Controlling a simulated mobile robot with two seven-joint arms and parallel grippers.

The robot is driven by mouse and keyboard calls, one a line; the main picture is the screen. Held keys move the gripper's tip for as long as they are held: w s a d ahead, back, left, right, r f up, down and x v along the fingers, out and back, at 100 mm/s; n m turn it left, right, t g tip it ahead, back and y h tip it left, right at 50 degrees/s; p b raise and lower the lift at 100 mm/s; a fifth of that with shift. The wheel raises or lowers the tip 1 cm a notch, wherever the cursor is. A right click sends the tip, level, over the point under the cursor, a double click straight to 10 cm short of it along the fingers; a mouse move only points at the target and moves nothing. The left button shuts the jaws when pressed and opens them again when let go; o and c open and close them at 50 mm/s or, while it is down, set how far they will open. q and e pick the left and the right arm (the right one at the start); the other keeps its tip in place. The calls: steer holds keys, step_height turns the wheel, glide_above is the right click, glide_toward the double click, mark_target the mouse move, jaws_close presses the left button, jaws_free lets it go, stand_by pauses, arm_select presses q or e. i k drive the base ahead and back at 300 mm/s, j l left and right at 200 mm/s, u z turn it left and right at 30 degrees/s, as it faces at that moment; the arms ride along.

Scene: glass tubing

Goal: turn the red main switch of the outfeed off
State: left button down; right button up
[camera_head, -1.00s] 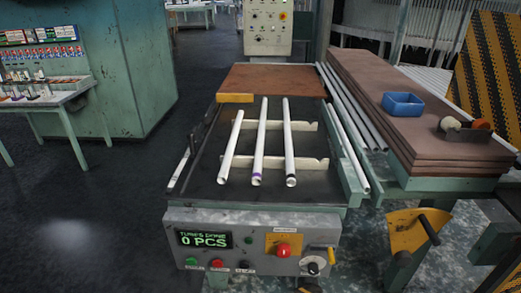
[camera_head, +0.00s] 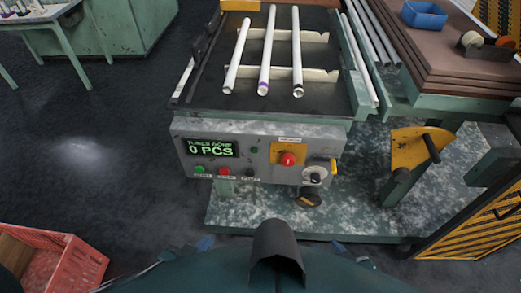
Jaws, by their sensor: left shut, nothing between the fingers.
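The front control panel (camera_head: 262,172) of the tube machine faces me. A red mushroom knob (camera_head: 288,159) sits on a yellow plate on it. A round dial switch (camera_head: 314,175) with a dark knob is to the lower right, beside a yellow lever (camera_head: 333,166). A small red button (camera_head: 224,171) sits between a green and a dark one. The labels are too small to tell which control is the outfeed's main switch. Neither gripper is visible; only parts of my own body show at the bottom edge.
The display (camera_head: 210,149) reads 0 PCS. White tubes (camera_head: 266,55) lie on the machine top. A yellow bracket (camera_head: 420,148) with a dark handle stands right of the panel. A red crate (camera_head: 65,268) is at lower left. The left floor is mostly clear.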

mark_target(288, 160)
steer(key=k+l+z, duration=0.15)
steer(key=l, duration=0.25)
steer(key=l+z, duration=0.2)
steer(key=l, duration=0.2)
steer(key=k+l+z, duration=0.15)
steer(key=l, duration=0.3)
